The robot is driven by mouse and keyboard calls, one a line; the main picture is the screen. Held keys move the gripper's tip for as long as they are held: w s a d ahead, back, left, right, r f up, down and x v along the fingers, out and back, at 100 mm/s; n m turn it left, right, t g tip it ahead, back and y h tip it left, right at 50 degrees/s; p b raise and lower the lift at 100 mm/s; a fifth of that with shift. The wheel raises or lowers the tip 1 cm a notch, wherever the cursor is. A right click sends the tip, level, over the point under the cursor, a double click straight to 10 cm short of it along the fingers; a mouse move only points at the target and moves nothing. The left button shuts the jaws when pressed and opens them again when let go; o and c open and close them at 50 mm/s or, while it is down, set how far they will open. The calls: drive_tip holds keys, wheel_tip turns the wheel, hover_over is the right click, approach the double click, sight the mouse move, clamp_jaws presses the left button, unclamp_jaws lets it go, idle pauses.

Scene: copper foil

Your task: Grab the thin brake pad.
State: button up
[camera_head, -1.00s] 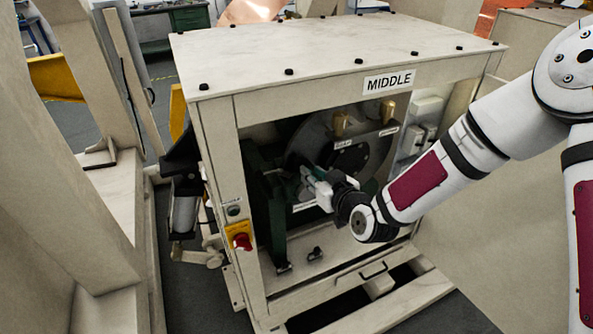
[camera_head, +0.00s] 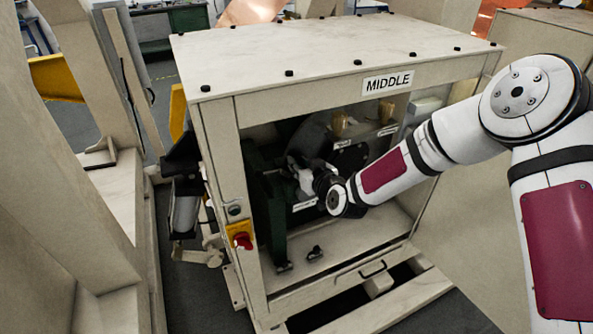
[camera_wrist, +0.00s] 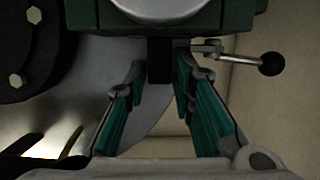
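In the wrist view, my gripper (camera_wrist: 160,72) is open, with its two teal-padded fingers apart. A dark block (camera_wrist: 160,62) shows between the fingertips, below a green housing; it may be the thin brake pad, but I cannot tell for sure. A gap shows between it and the left fingertip; the right fingertip is close to it. In the head view, my gripper (camera_head: 300,172) is inside the cabinet, and no pad can be made out there.
The cabinet (camera_head: 215,150) marked MIDDLE frames the opening with its posts and top. A grey disc (camera_wrist: 98,75) lies left of the dark block. A lever with a black knob (camera_wrist: 271,63) is to the right. Green machine parts (camera_head: 270,215) stand inside.

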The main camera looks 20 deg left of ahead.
clamp_jaws()
drive_tip(key=shift+r, duration=0.15)
